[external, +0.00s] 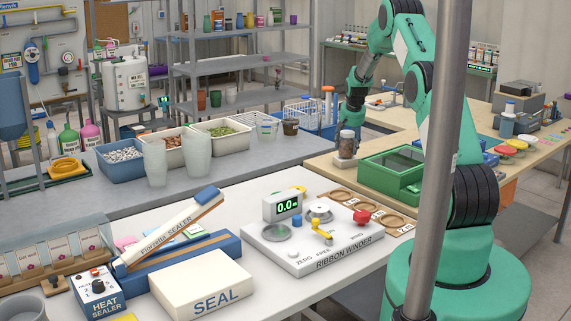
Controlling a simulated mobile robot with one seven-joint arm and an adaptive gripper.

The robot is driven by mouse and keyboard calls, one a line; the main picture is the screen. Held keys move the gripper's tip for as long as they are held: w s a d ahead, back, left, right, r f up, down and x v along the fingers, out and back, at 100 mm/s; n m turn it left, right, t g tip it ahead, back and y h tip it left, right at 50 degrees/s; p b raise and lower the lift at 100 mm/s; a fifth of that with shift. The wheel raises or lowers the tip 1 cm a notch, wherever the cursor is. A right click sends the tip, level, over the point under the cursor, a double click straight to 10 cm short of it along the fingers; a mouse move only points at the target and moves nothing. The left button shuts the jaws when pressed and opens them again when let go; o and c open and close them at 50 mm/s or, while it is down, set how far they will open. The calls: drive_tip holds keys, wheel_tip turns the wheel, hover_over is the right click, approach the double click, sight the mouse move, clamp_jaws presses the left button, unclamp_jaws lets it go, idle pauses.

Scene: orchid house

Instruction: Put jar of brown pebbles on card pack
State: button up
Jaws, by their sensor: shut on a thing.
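The jar of brown pebbles (347,147) is a small clear jar with a grey lid, upright near the left edge of the wooden bench. My gripper (351,127) points down from above and is shut on the jar's upper part. A small whitish block, which looks like the card pack (344,162), lies directly below the jar. The jar's base appears at or just above its top; I cannot tell whether they touch. The fingertips are small and partly hidden in this view.
A green box with a clear lid (392,175) stands close right of the jar. Left, on the grey bench, are tubs, frosted cups (197,155), a white wire basket (263,125) and a brown cup (290,127). A ribbon winder (315,240) sits on the front table. A grey pole crosses the view.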

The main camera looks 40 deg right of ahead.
drive_tip(key=shift+f, duration=0.2)
drive_tip(key=shift+f, duration=0.1)
drive_tip(key=o, duration=1.7)
drive_tip(key=p+v, duration=0.1)
drive_tip(key=v, duration=1.1)
